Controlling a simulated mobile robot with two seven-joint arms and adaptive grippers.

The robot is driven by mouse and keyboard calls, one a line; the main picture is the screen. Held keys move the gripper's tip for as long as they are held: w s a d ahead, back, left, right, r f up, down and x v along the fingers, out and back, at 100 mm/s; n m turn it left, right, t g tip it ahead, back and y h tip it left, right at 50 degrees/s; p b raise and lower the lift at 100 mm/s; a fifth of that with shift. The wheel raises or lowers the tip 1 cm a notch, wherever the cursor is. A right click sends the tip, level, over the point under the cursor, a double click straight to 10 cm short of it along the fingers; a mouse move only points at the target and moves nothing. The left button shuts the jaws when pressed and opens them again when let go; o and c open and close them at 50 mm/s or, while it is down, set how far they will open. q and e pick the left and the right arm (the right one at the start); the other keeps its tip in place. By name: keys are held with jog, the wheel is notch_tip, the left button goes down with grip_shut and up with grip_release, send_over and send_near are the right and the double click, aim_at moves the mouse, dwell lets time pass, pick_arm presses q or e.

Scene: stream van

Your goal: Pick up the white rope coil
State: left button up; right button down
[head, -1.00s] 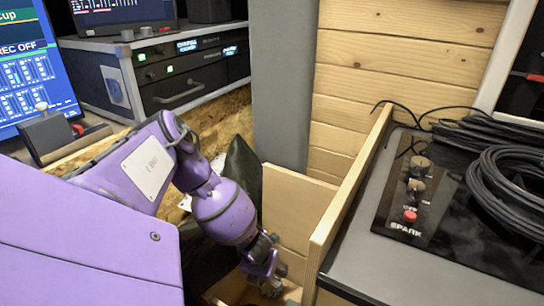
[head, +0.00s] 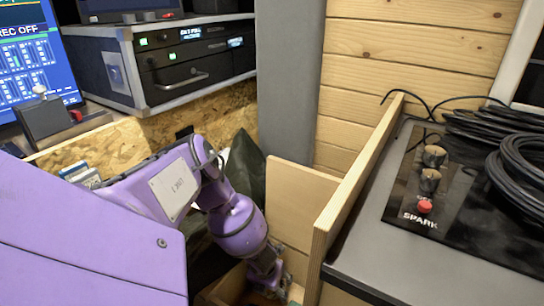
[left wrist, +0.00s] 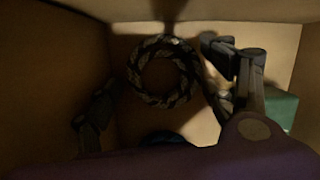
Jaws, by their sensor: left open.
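A rope coil (left wrist: 138,78), patterned in dark and pale strands, lies as a ring on the floor of a wooden box in the left wrist view. In the dim light it looks grey and black rather than plain white. My left gripper (left wrist: 148,84) is open, with one finger left of the coil and the other close to its right side; nothing is held. In the head view my left gripper (head: 268,279) reaches down into the wooden compartment (head: 345,205), where the coil cannot be made out. My right gripper is not in view.
A dark green item (left wrist: 281,108) and a dark blue item (left wrist: 165,138) also lie in the box. The box walls stand close around the gripper. Right of it is a grey counter (head: 375,250) with a SPARK control panel (head: 425,190) and black cables (head: 520,165).

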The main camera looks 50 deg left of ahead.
pick_arm(q)
jog(key=c, duration=0.8)
